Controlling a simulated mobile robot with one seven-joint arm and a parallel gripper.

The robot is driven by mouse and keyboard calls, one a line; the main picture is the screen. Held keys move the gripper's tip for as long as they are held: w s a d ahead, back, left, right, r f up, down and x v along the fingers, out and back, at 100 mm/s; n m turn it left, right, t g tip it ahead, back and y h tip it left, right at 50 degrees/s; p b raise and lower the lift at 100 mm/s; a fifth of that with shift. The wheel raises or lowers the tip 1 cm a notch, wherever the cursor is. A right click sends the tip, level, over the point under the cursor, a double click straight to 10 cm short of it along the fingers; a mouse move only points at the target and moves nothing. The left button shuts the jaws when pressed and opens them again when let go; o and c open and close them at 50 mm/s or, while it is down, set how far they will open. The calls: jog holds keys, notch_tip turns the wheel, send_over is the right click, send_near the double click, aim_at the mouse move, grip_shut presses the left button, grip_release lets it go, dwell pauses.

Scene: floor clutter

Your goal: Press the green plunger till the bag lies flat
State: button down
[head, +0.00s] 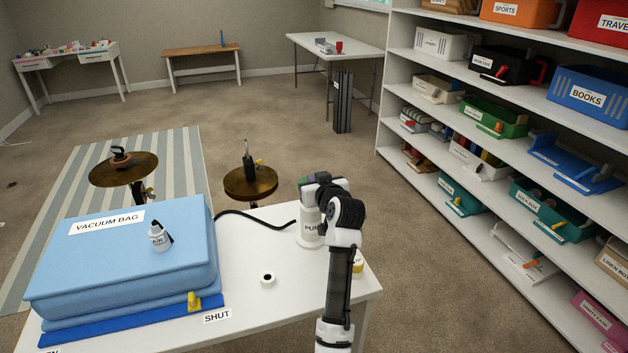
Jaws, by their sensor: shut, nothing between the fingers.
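The light blue vacuum bag (120,250) lies puffed up and thick on the white table, in the head view. A yellow slider (194,301) sits at its front right, near the SHUT label (217,316). A black hose (255,216) runs from the bag to the white pump (309,232). A bit of the green plunger (306,184) shows at the pump's top; my arm hides most of it. My gripper (322,188) is over the pump top, shut and empty. Its fingertips are hidden, so I cannot tell whether they touch the plunger.
A small white bottle (159,237) stands on the bag. A small white round item (267,279) and a partly hidden yellow-and-white item (358,263) are on the table (255,310). Cymbals (250,182) stand behind it. A shelf unit (480,160) with several bins fills the right.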

notch_tip(320, 180, down, 6)
jog(key=b, duration=0.4)
jog(key=shift+r, duration=0.1)
notch_tip(320, 180, up, 5)
jog(key=p, duration=0.3)
jog(key=shift+a+f+p, duration=0.1)
jog(key=shift+f+p, duration=0.1)
jog(key=shift+p, duration=0.1)
jog(key=b+v, duration=0.2)
jog(key=v, duration=0.8)
jog(key=shift+b, duration=0.4)
jog(key=shift+f, duration=0.15)
dwell(0.7)
